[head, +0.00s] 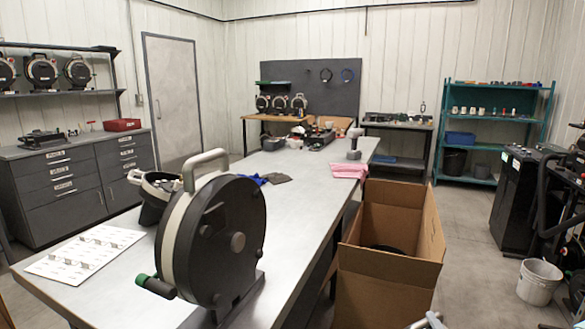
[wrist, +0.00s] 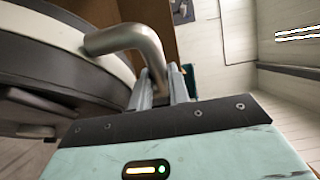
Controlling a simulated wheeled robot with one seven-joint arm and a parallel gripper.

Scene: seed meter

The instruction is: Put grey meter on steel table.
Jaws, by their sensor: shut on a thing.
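My gripper (wrist: 162,88) is shut on the bent grey tube handle (wrist: 130,42) of a large round meter (wrist: 60,65). This held meter has a dark body and a pale rim; it fills the left of the wrist view and is cut off there. I take it as the grey meter. In the head view my gripper does not show clearly; a small grey tube end (head: 430,320) at the bottom edge may be the held handle. The steel table (head: 300,180) runs away from me. A similar black meter (head: 225,240) with a green-gripped crank stands upright on its near end.
An open cardboard box (head: 390,280) with a dark thing inside stands right of the table. A white sheet (head: 85,250), a pink cloth (head: 350,170) and a dark container (head: 155,195) lie on the table. A bucket (head: 538,282) stands right.

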